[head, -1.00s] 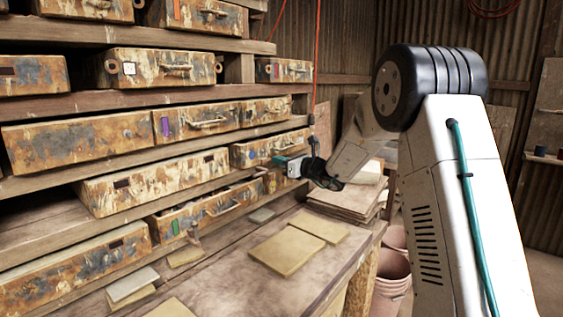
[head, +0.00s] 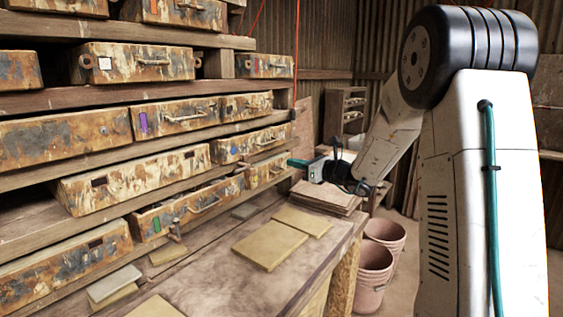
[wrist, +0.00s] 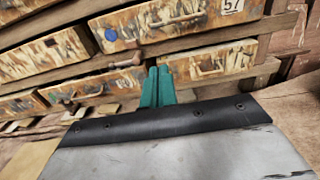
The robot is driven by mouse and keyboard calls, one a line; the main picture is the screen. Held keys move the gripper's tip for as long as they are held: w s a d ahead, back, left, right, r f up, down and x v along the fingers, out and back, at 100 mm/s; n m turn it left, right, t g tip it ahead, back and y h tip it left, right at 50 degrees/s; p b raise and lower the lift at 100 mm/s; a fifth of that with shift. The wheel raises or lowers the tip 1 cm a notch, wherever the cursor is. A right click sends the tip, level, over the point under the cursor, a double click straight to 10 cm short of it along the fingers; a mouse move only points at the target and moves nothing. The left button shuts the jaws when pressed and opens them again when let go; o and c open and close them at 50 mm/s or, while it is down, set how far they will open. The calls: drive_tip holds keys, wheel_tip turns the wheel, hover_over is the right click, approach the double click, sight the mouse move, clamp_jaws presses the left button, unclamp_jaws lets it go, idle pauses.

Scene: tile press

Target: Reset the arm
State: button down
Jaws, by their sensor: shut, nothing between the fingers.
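My gripper (head: 292,162) is in the air in front of the lower drawers, above the back part of the workbench, in the head view. Its teal fingers point left toward the drawer fronts. In the wrist view the two teal fingers (wrist: 158,87) are together and hold nothing. My arm rises at the right of the head view and bends down to the gripper.
Stained drawers (head: 180,117) fill a wooden rack at the left. One lower drawer (head: 190,207) stands partly out. The workbench (head: 225,285) carries tan tiles (head: 268,246) and a stack of boards (head: 325,197). Pink buckets (head: 373,275) stand on the floor beyond it.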

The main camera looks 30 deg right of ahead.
drive_tip(key=s+a+f+n+g+y, duration=0.1)
drive_tip(key=s+a+f+n+g, duration=0.2)
drive_tip(key=s+a+n+g, duration=0.5)
drive_tip(key=s+a+f+n+g, duration=0.35)
drive_tip(key=s+a+n, duration=0.45)
drive_tip(key=s, duration=0.5)
drive_tip(key=s+d+r+n+g+h, duration=0.1)
drive_tip(key=s+n+h, duration=0.3)
drive_tip(key=s+n, duration=0.3)
drive_tip(key=s+d+r+n+g+h, duration=0.1)
drive_tip(key=s+n+h, duration=0.4)
drive_tip(key=s, duration=1.1)
drive_tip(key=shift+r+n+g, duration=0.2)
drive_tip(key=shift+n+g, duration=0.25)
drive_tip(key=shift+n, duration=0.75)
